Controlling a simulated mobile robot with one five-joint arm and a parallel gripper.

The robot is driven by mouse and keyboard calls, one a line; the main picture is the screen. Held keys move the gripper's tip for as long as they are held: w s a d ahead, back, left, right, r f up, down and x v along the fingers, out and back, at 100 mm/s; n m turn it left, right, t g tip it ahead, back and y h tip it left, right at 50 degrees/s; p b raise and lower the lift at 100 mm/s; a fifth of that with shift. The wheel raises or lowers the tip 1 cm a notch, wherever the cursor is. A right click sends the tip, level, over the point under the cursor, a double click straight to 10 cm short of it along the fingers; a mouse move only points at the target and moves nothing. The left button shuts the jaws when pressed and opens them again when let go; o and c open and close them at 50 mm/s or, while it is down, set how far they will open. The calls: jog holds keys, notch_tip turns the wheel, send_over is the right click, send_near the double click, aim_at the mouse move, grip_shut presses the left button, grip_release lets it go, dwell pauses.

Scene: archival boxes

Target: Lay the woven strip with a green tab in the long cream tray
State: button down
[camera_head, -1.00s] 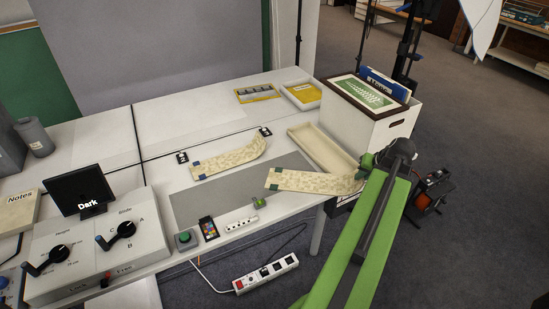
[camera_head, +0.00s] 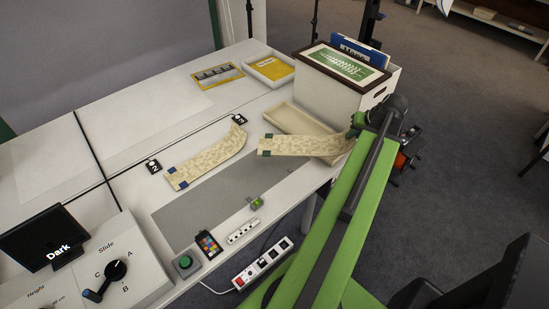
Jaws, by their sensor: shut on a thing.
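The woven strip with a green tab (camera_head: 300,146) is pale and patterned, with a dark green tab at its left end. My gripper (camera_head: 354,132) is shut on its right end. The long cream tray (camera_head: 287,113) is on the table behind and partly under the strip in the picture. The strip hides part of the tray's near end, and its left end reaches past the tray's left side. I cannot tell its height above the tray. My arm partly hides the gripper's fingers.
A second woven strip (camera_head: 205,160) with blue tabs lies on the table at left, between two small black-and-white markers. A white box (camera_head: 375,95) with a framed green print (camera_head: 346,66) stands right behind the tray. The grey mat (camera_head: 215,200) has free room.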

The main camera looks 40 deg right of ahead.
aim_at(311, 141)
jog(key=w+n+y, duration=0.1)
jog(key=w+n, duration=0.1)
jog(key=w, duration=0.1)
jog(key=w+n+y, duration=0.1)
jog(key=n, duration=0.1)
jog(key=shift+w+d+t+y, duration=0.15)
jog(key=shift+d+t+y, duration=0.15)
jog(key=shift+d, duration=0.05)
jog(key=shift+a, duration=0.15)
jog(key=w+a+f+b, duration=0.3)
jog(key=w+a, duration=0.1)
jog(key=w+a+f+b, duration=0.3)
jog(key=w+f+b, duration=0.1)
jog(key=shift+w+a, duration=0.1)
jog(key=shift+a, duration=0.3)
jog(key=shift+w+a, duration=0.1)
jog(key=shift+w, duration=0.1)
notch_tip(311, 141, down, 4)
jog(key=b, duration=0.4)
jog(key=shift+f+b, duration=0.25)
jog(key=shift+b, duration=0.15)
jog(key=shift+r, duration=0.25)
jog(key=shift+f, duration=0.2)
jog(key=c, duration=1.5)
grip_release()
jog(key=shift+r, duration=0.15)
